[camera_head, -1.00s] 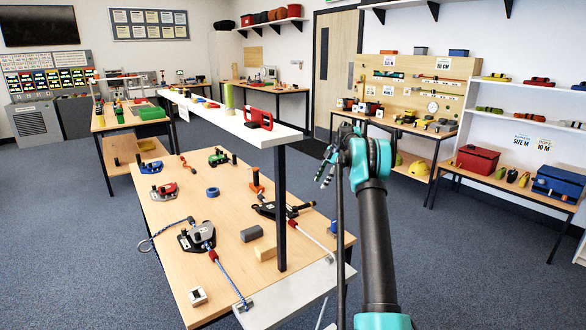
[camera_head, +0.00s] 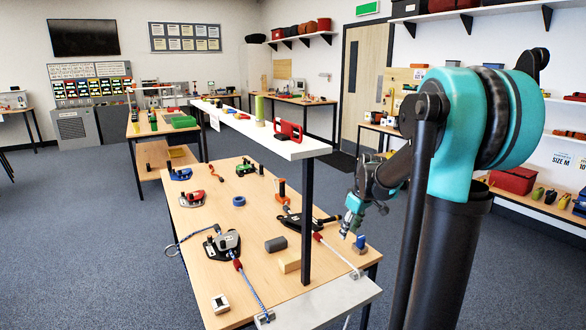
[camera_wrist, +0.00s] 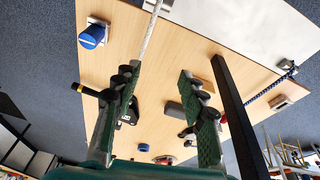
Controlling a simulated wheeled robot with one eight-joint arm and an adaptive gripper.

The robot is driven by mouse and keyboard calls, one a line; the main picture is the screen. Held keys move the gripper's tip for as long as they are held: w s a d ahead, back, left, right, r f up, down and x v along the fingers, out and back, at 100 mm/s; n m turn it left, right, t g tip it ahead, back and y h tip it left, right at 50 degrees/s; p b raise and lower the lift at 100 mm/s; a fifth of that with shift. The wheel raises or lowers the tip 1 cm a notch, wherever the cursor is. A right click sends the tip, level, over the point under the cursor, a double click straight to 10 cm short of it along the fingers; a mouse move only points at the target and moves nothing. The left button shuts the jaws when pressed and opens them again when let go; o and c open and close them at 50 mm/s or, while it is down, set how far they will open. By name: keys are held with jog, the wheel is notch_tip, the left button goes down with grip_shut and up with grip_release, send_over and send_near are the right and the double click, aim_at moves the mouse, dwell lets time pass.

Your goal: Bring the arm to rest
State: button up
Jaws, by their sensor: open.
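My gripper (camera_head: 350,214) is held above the right end of the wooden workbench (camera_head: 190,243), at the right in the head view. In the wrist view its two jaws (camera_wrist: 160,115) stand wide apart with nothing between the tips. Below them show the bench top, a white rope (camera_wrist: 150,35) and a blue-capped fitting (camera_wrist: 92,37). My arm fills the right side of the head view and is bent sharply.
A raised shelf (camera_head: 240,123) on a black post runs over the bench. A rope device with blue rope (camera_head: 222,244), a grey block (camera_head: 276,244) and a wooden block (camera_head: 289,264) lie on the bench. Open carpet is to the left.

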jog(key=s+f+m, duration=0.4)
jog(key=s+f, duration=0.1)
jog(key=s, duration=0.7)
jog(key=s+f+m+t+h, duration=0.1)
jog(key=s+f+m, duration=0.2)
jog(key=s, duration=1)
notch_tip(320, 180, down, 2)
jog(key=shift+m+t+h, duration=0.3)
jog(key=shift+m, duration=0.1)
